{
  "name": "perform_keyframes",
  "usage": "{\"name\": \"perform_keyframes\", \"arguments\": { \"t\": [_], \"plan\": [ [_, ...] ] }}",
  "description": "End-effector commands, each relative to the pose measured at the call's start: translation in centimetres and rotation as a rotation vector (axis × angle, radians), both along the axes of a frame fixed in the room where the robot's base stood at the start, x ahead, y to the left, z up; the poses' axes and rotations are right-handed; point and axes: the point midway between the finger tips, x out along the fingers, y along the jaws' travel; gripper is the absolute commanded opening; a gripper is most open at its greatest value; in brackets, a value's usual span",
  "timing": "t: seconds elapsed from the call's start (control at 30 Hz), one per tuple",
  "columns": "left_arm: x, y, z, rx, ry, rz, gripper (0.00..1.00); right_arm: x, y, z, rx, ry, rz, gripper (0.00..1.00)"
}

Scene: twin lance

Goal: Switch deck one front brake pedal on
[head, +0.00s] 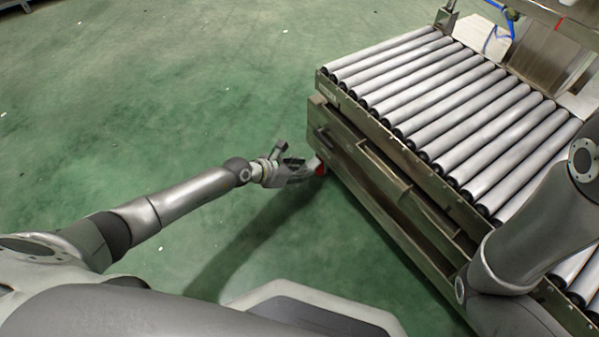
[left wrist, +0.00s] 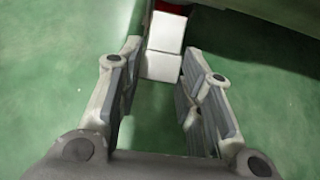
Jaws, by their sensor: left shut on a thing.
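In the left wrist view the white pedal (left wrist: 167,32) reaches in from the top between the fingers. The exact contact is hard to see. My right gripper is out of view; only my right arm shows at the right.
The deck's metal rollers (head: 430,100) fill the upper right, above a side frame with ledges. Green floor (head: 150,90) lies clear to the left. White panels (head: 483,40) stand at the deck's far side.

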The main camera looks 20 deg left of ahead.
Motion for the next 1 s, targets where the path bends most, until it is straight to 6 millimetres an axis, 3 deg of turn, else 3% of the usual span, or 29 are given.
{"name": "perform_keyframes", "arguments": {
  "t": [0.4,0.43,0.57,1.0],
  "plan": [
    [0.03,0.02,-0.02,-0.004,-0.006,0.001,0.10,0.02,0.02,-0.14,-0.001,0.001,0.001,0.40],
    [0.03,0.02,-0.02,-0.004,-0.006,0.001,0.38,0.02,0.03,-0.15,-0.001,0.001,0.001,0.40],
    [0.03,0.01,-0.03,-0.004,-0.006,0.001,0.54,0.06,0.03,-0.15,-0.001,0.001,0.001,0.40],
    [-0.35,0.36,0.27,-0.002,-0.006,0.000,0.55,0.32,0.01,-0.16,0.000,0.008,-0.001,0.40]
  ]
}}
